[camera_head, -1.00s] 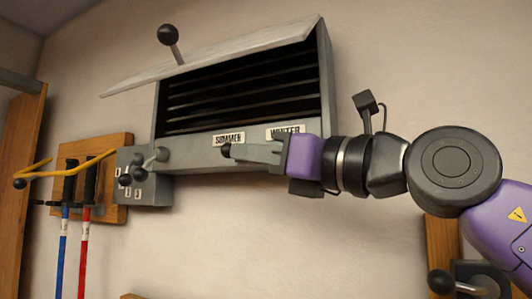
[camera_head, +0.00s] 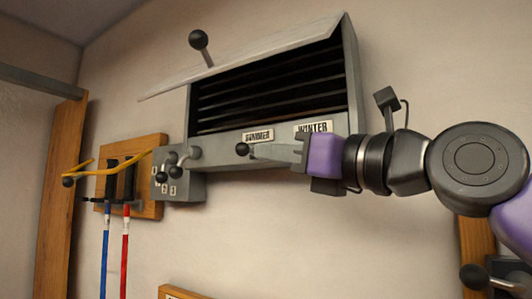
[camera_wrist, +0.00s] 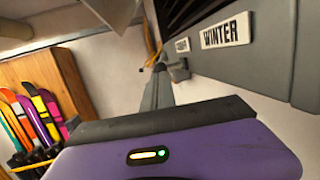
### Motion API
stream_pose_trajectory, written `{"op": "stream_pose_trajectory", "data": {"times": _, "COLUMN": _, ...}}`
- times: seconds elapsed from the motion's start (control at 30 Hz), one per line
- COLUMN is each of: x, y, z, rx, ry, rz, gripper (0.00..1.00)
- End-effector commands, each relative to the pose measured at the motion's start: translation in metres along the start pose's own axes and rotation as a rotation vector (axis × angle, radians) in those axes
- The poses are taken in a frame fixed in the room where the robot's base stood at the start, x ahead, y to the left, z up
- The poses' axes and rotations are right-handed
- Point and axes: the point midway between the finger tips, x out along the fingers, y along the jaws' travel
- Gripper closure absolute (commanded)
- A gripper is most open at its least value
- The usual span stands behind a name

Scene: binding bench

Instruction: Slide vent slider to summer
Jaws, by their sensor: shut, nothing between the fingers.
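The grey vent housing (camera_head: 270,152) is on the wall, with dark louvres above its front strip. The strip carries a SUMMER label (camera_head: 258,135) and a WINTER label (camera_head: 313,127), also seen in the wrist view (camera_wrist: 226,32). A dark round knob (camera_head: 242,149), seemingly the slider's, shows below and slightly left of the SUMMER label. The fingers hide the strip below WINTER.
A tilted flap (camera_head: 250,57) with a ball-ended lever (camera_head: 198,40) tops the housing. Left of it are a small numbered box with knobs (camera_head: 180,185) and a wooden rack (camera_head: 150,205) with yellow arms and blue and red hanging tools. The wall below is mostly clear.

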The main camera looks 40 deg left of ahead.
Motion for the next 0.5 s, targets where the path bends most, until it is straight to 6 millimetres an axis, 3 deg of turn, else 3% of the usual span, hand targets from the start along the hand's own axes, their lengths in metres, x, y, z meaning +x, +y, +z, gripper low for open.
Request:
{"op": "stream_pose_trajectory", "data": {"times": 0.3, "x": -0.068, "y": -0.003, "z": -0.005, "rx": 0.001, "ry": 0.0, "rz": -0.002, "gripper": 1.0}}
{"op": "stream_pose_trajectory", "data": {"times": 0.5, "x": -0.096, "y": -0.003, "z": -0.003, "rx": 0.001, "ry": 0.0, "rz": -0.001, "gripper": 1.0}}
